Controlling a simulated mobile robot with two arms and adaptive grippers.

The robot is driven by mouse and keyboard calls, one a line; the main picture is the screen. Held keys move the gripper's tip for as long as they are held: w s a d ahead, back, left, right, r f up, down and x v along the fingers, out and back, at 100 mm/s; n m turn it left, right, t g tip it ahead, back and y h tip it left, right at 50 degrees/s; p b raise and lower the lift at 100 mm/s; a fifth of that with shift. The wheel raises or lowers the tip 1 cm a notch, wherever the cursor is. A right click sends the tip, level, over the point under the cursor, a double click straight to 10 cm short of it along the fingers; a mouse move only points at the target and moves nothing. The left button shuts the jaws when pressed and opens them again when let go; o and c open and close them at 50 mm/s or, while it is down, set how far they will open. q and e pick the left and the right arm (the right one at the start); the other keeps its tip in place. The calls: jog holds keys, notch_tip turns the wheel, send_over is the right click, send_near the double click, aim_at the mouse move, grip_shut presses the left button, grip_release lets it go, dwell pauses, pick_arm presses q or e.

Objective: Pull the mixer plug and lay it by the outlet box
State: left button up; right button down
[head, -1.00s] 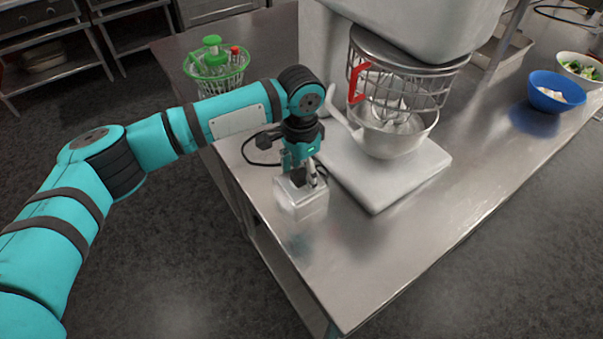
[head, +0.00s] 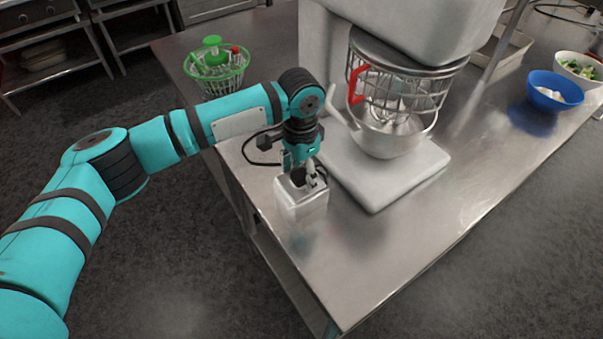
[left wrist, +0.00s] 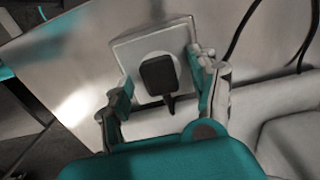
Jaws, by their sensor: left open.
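The outlet box (head: 300,205) is a metallic block on the steel table near its left edge. It also shows in the left wrist view (left wrist: 152,47), with a pale round socket face. The black mixer plug (left wrist: 159,75) sits at that socket, with its cord leading off its lower end. My left gripper (left wrist: 162,86) is open, with one finger on each side of the plug. I see a gap beside the plug on both sides. In the head view my left gripper (head: 304,180) is right at the box top and largely hides the plug. My right gripper is not in view.
The white mixer (head: 325,50) with its steel bowl (head: 385,140) stands just right of the outlet box. A black cable (head: 260,160) loops behind my gripper. A green-lidded basket (head: 214,70) and a blue bowl (head: 556,88) stand farther back. The front table is clear.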

aim_at(301, 174)
pick_arm(q)
grip_shut()
dwell(0.5)
jog(key=shift+r, duration=0.1)
jog(key=shift+r+p, duration=2.95)
jog(key=shift+p, duration=0.75)
